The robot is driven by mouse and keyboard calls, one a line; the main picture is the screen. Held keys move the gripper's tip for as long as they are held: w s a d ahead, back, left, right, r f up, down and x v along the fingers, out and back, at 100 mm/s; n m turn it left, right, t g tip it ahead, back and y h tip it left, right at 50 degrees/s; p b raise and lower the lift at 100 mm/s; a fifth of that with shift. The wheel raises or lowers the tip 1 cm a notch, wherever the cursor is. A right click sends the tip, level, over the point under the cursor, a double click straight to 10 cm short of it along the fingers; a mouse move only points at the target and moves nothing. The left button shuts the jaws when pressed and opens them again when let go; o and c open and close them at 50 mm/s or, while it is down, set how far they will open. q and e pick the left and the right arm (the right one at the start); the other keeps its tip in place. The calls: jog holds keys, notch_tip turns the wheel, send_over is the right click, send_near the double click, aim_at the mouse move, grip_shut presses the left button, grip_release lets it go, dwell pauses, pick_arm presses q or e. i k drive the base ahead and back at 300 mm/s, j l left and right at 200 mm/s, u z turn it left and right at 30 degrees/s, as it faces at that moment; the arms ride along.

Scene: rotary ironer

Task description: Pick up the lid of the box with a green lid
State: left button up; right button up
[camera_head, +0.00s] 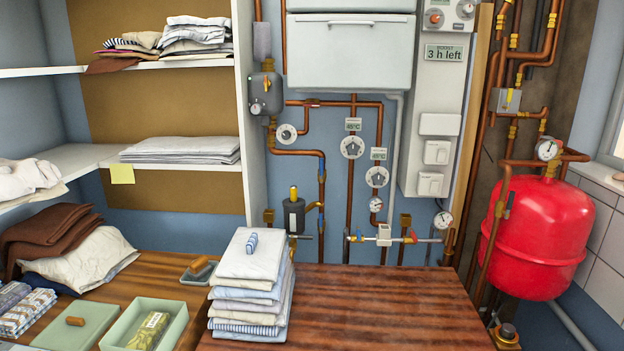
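A pale green lid (97,315) with a wooden knob is at the lower left of the wooden table. I cannot tell whether it lies on the table or on a box, as its near edge is close to the bottom of the picture. Right beside it, on its right, stands an open pale green box (177,322) with a green and yellow packet (149,331) inside. Neither of my grippers is in view.
A tall stack of folded cloths (252,285) with a small striped roll (252,243) on top stands right of the open box. A grey wooden-handled item (199,271) lies behind the box. Patterned packets (25,312) lie left of the lid. The table's right part (390,310) is clear.

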aim_at(77, 328)
jog(key=j+u, duration=0.2)
jog(key=u, duration=1.15)
